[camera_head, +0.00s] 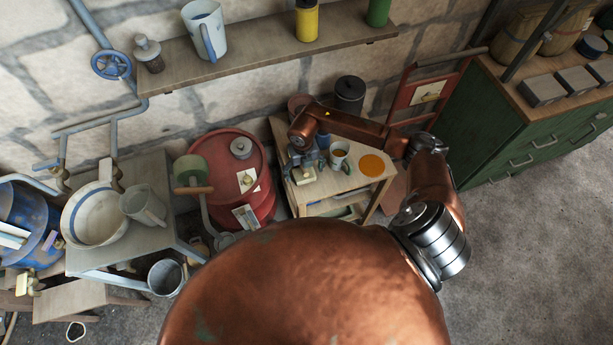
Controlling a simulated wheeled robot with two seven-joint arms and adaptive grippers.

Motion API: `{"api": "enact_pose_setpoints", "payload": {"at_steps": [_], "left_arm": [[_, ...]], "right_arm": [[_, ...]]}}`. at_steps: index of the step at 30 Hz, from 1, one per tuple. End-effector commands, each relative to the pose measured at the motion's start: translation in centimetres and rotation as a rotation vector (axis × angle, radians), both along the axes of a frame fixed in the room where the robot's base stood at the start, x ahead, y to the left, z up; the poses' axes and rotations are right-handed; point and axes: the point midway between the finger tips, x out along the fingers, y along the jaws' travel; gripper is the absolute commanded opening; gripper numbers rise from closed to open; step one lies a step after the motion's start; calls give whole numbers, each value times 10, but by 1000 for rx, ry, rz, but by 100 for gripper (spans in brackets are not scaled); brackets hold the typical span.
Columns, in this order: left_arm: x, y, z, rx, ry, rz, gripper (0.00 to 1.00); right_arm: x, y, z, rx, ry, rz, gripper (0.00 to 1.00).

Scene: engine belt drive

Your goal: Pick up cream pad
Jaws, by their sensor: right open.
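A small cream-coloured piece (304,176), which looks like the cream pad, lies at the left side of the small wooden table, partly hidden by my gripper. My right gripper (301,168) points down just above it. The jaws are open; whether they touch the piece or are around it is too small to tell. My right forearm reaches in from the right, over the table. My left gripper is not in view.
A mug (339,157) and an orange disc (372,165) sit on the table to the right of the gripper. A red barrel (224,160) stands close on the left. A dark lidded canister (349,93) stands behind. Grey floor (540,240) is clear on the right.

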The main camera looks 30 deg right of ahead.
Motion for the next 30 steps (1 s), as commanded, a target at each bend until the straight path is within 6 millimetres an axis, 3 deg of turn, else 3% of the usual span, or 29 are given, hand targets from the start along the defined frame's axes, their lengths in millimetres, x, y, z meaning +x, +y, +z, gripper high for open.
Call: {"api": "enact_pose_setpoints", "payload": {"at_steps": [9,27,30], "left_arm": [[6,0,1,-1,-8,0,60],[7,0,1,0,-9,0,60],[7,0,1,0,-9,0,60]], "right_arm": [[0,0,-6,1,-2,-2,81],[0,0,-5,1,-1,-1,41],[0,0,-5,1,-2,-1,40]]}}
